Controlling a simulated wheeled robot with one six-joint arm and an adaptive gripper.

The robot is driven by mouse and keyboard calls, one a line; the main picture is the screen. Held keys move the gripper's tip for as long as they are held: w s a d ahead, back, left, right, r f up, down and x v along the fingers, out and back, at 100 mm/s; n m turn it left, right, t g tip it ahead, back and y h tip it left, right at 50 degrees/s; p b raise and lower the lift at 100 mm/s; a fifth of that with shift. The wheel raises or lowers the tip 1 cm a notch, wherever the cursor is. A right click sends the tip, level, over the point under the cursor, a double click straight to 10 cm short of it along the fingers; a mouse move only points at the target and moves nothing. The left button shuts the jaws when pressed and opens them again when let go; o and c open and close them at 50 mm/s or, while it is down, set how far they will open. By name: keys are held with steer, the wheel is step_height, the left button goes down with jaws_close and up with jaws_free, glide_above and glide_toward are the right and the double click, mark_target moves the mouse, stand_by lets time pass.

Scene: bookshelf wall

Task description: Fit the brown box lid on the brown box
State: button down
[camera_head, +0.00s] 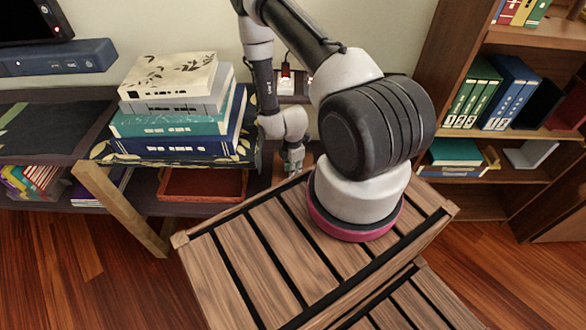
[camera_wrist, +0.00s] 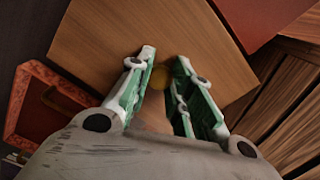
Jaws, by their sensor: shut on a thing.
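My gripper (camera_wrist: 160,95) shows in the wrist view with its two green-padded fingers closed around a small round gold knob (camera_wrist: 160,77). The knob appears to belong to a flat brown wooden panel, which looks like the brown box lid (camera_wrist: 110,40). In the head view my gripper (camera_head: 293,160) points down beyond the slatted wooden top, right of the book stack. Only slivers of brown show around it there. A reddish-brown open tray or box (camera_head: 202,184) is on the low shelf to its left; a similar rim (camera_wrist: 18,105) shows at the wrist view's left. I cannot tell whether this is the brown box.
A stack of books (camera_head: 175,125) stands on the dark bench at left. Its angled wooden leg (camera_head: 120,210) is in front of the low shelf. A bookcase (camera_head: 440,75) with binders stands at right. Wooden floor (camera_head: 80,270) is clear at lower left.

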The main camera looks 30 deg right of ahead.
steer(key=shift+f, duration=1.05)
steer(key=c, duration=1.2)
jaws_free()
step_height(320, 180, up, 12)
